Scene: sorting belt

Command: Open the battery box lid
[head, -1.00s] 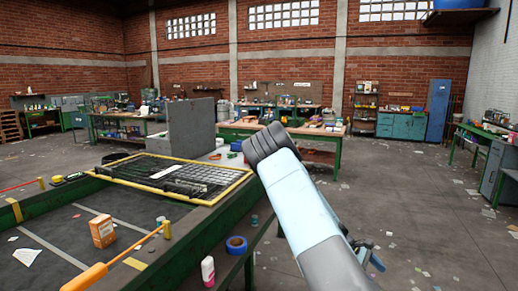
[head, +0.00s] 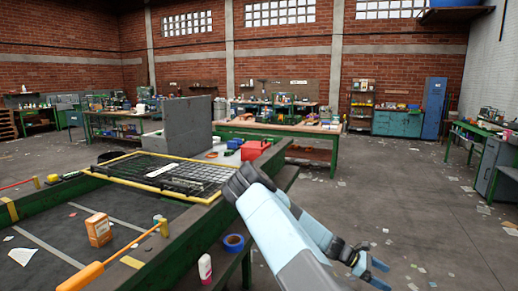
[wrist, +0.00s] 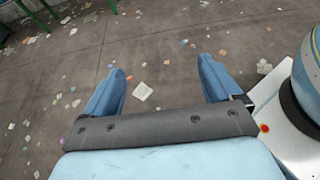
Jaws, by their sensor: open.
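My gripper (head: 378,272) is at the lower right of the head view, out over the floor to the right of the belt. In the wrist view my gripper (wrist: 161,82) has its two blue fingers wide apart, with only littered floor between them.
The green-framed belt (head: 60,228) at left carries an orange-white carton (head: 98,229). A yellow-edged mesh guard (head: 206,183) and grey panel (head: 186,124) stand at its far end. Blue tape (head: 233,242) and a white bottle (head: 205,267) sit beside the belt. Floor at right is open.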

